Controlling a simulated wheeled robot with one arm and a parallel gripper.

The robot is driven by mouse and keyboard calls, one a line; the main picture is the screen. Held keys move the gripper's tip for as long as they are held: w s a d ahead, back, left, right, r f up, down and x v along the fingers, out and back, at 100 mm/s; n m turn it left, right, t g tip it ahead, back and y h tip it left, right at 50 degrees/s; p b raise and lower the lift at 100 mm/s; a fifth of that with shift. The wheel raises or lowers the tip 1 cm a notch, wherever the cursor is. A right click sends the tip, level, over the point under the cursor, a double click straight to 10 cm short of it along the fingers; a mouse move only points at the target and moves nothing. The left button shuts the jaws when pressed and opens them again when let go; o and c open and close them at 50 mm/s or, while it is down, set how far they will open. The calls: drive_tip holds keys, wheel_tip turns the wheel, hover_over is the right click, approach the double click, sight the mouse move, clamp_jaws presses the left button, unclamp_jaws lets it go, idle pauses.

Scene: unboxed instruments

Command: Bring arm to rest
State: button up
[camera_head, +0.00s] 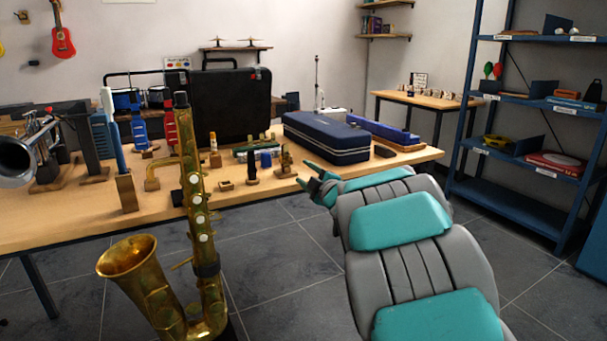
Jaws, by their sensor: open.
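My arm reaches up from the bottom right of the head view, grey with teal panels. At its far end is my gripper (312,178), with its teal fingers apart and pointing left, near the table's front right edge. I see nothing between the fingers. The gripper appears close to the edge of the wooden table (265,190); I cannot tell the exact gap. Part of the gripper is hidden by the arm's own links.
A brass saxophone (195,240) stands in front of the table. A blue case (325,137), a black case (230,106) and several small instrument parts sit on the table. A blue shelf rack (520,125) stands at right. Tiled floor (275,270) is clear between saxophone and arm.

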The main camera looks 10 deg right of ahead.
drive_tip(key=s+d+f+m+g+h, duration=0.4)
drive_tip(key=s+d+m, duration=0.15)
drive_tip(key=s, duration=0.35)
drive_tip(key=s+d+f+m+g+h, duration=0.35)
drive_tip(key=s+m, duration=0.25)
drive_tip(key=s, duration=0.3)
drive_tip(key=s+a+f+m+g+y, duration=0.1)
drive_tip(key=s+a+f+g, duration=0.2)
drive_tip(key=s, duration=1)
drive_tip(key=s+a+f+m+g+y, duration=0.1)
drive_tip(key=s+a+f+g, duration=0.3)
drive_tip(key=s, duration=0.9)
drive_tip(key=s+a+f+m+g+y, duration=0.1)
drive_tip(key=s+a+f+m+g, duration=0.1)
drive_tip(key=s, duration=1.1)
drive_tip(key=a+f+g, duration=0.1)
drive_tip(key=a+g, duration=0.1)
drive_tip(key=a, duration=0.1)
drive_tip(key=shift+f+g, duration=0.2)
drive_tip(key=shift+g, duration=0.15)
